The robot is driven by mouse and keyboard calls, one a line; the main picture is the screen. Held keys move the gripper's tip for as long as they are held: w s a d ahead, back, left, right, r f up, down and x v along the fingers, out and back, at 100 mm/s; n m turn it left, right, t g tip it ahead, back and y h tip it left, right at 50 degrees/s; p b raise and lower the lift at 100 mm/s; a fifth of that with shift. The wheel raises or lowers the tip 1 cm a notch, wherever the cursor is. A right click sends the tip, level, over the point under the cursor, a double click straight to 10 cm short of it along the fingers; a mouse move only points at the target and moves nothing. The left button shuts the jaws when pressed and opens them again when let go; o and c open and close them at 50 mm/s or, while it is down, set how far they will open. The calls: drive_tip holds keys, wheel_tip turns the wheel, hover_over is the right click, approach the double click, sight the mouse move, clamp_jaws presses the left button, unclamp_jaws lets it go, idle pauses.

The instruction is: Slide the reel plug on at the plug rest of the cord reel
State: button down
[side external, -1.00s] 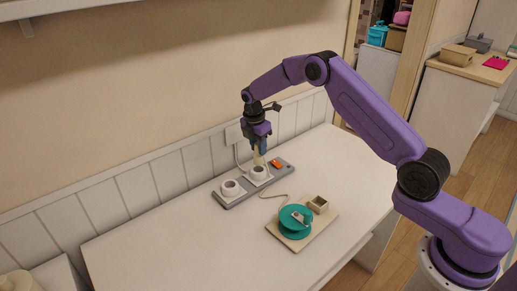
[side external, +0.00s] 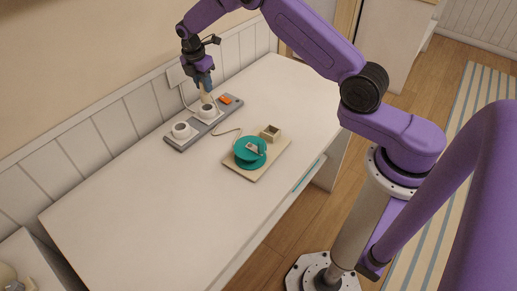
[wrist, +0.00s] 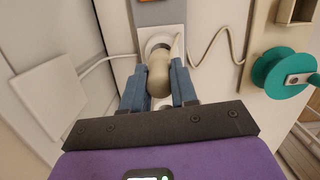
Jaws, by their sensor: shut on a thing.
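The beige reel plug (wrist: 158,75) is between the blue fingers of my gripper (wrist: 158,88), which is shut on it. In the side view my gripper (side external: 205,84) points down over the strip's round socket nearer the orange switch. The plug's far end is at the socket ring (wrist: 162,44); how deep it sits, I cannot tell. The cord reel has a teal spool (side external: 249,153) on a beige board (side external: 244,174). The plug rest (side external: 270,131), a small open square box, stands on the board beside the spool, empty as far as I see. It also shows in the wrist view (wrist: 296,10).
The grey power strip (side external: 185,137) has a second round socket (side external: 181,130) and an orange switch (side external: 225,99). A thin cord (wrist: 213,40) winds between plug and reel. A white wall plate (wrist: 42,92) is near the gripper. The table's front left is clear.

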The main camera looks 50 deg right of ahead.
idle(0.6)
drive_tip(key=s+d+r+m, duration=0.1)
drive_tip(key=s+d+m, duration=0.1)
drive_tip(key=s, duration=1)
drive_tip(key=s+d+r+m+g, duration=0.1)
drive_tip(key=s+d+r+m, duration=0.1)
drive_tip(key=s, duration=0.9)
drive_tip(key=d+m, duration=0.1)
drive_tip(key=m, duration=0.1)
drive_tip(key=shift+s+d+m, duration=0.25)
drive_tip(key=shift+s+m, duration=0.05)
drive_tip(key=shift+s, duration=0.1)
drive_tip(key=shift+f, duration=2.9)
drive_tip(key=shift+f, duration=2.1)
drive_tip(key=c, duration=0.8)
unclamp_jaws()
drive_tip(key=shift+w, duration=0.1)
